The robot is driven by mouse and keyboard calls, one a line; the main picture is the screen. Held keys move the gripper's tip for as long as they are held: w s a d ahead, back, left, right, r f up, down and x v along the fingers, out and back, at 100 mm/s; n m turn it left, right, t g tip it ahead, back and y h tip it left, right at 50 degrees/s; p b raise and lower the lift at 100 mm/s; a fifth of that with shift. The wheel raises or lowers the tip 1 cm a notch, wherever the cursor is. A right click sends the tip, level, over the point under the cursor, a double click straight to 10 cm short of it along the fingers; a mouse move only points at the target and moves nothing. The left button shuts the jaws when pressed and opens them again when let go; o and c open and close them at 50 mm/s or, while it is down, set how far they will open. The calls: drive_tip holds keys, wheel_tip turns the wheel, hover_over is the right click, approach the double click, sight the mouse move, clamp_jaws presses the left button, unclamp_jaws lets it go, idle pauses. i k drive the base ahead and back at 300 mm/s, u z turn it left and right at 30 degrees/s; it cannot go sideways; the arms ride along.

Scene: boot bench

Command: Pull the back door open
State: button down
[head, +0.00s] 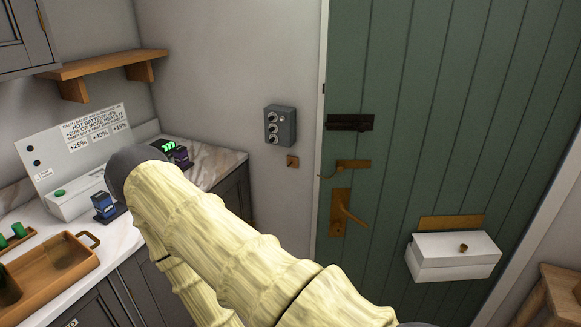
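The back door (420,130) is green and planked, on the right of the head view. It looks shut against its white frame (319,150). On its left side are a dark bolt (349,122), a brass latch (352,164) and a brass lever handle (345,210) on a plate. I cannot tell whether the bolt is drawn or shot. My pale yellow arm crosses the lower middle, left of the door, and does not cover the handle. My gripper is not in view.
A white box (453,258) is on the door below a brass slot plate (452,222). A grey switch box (280,125) hangs on the wall. A marble counter (219,160) with devices and a wooden tray (50,274) is left. A wooden stool (560,290) stands lower right.

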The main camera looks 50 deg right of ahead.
sight(471, 108)
drive_tip(key=i, duration=1.8)
drive_tip(key=z, duration=2.65)
